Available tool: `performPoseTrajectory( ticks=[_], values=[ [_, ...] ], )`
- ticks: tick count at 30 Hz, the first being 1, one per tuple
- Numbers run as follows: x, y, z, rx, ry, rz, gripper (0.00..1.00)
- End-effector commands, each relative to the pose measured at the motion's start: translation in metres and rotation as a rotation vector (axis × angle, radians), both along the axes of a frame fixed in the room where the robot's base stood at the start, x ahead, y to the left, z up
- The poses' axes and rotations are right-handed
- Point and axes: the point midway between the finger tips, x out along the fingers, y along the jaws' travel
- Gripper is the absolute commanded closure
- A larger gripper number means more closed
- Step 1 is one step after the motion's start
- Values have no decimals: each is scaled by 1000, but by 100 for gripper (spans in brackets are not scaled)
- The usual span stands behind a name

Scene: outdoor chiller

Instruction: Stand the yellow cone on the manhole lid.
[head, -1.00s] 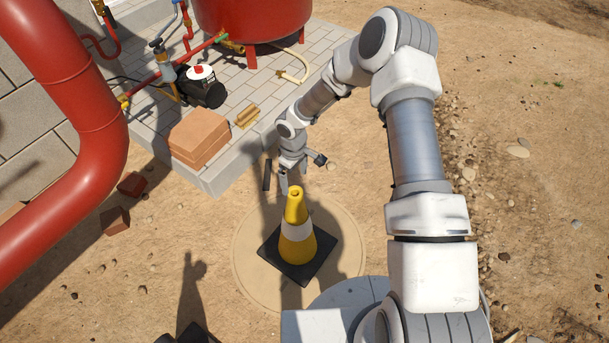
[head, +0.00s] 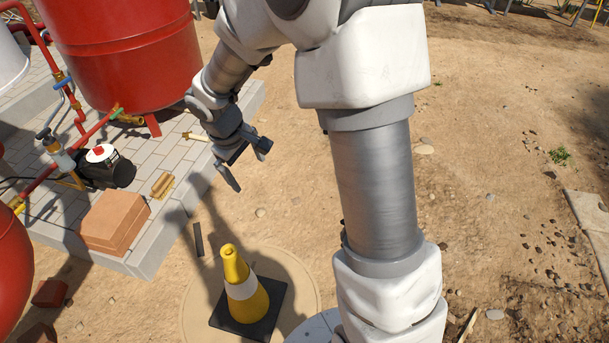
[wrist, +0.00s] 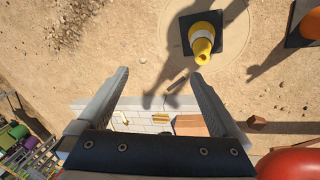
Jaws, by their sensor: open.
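The yellow cone (head: 241,284) has a white band and a black square base. It stands upright on the round, sand-coloured manhole lid (head: 196,301), with its base inside the lid's edge. In the wrist view the cone (wrist: 203,42) shows ahead of the fingers, on the lid (wrist: 173,40). My gripper (head: 245,168) is open and empty, up and behind the cone, clear of it. In the wrist view both fingers of my gripper (wrist: 162,78) are spread with nothing between them.
A paved slab with a brown block stack (head: 115,222), a black pump (head: 106,168) and a red tank (head: 125,55) lies at left. A dark flat bar (head: 198,240) lies near the lid. An orange cone (wrist: 308,25) shows at the wrist view's edge. Sandy ground at right is mostly clear.

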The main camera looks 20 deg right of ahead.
Motion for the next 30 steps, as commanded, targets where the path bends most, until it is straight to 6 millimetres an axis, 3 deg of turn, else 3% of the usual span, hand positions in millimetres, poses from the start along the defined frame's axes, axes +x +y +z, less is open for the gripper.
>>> performPoseTrajectory(
  ticks=[1,6,15,24,30],
  values=[
    [-7,-6,18,-2,-24,-26,0],
    [-37,-22,64,11,-80,-118,0],
    [-100,-40,126,80,-181,-276,0],
    [-167,-48,162,208,-279,-417,0],
    [-205,-46,171,308,-329,-483,0]
  ],
)
